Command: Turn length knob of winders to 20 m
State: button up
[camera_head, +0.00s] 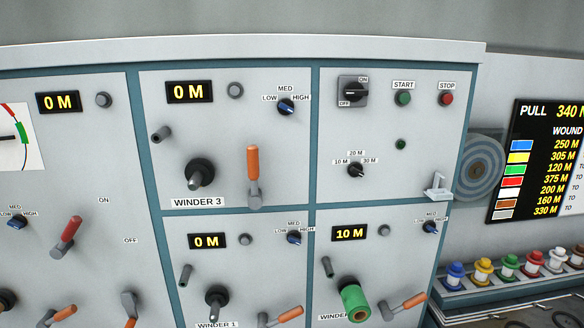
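The length knob (356,170), small and black, sits on the upper right panel. The labels 10 M, 20 M and 30 M (355,157) run around its top from left to right. Its pointer is too small to read with certainty. The nearby switch marked ON and OFF (353,92) is on the same panel. My gripper is not in view.
Beside the knob are a green START button (403,98), a red STOP button (446,98) and a grey bracket (437,188). Orange levers (253,165) and black spindles (200,172) stick out. A green roll (355,303) sits below. Colored spools (482,270) stand right.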

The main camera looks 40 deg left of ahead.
aim_at(355, 169)
jog(key=u, duration=0.9)
jog(key=i, duration=0.9)
jog(key=u, duration=0.65)
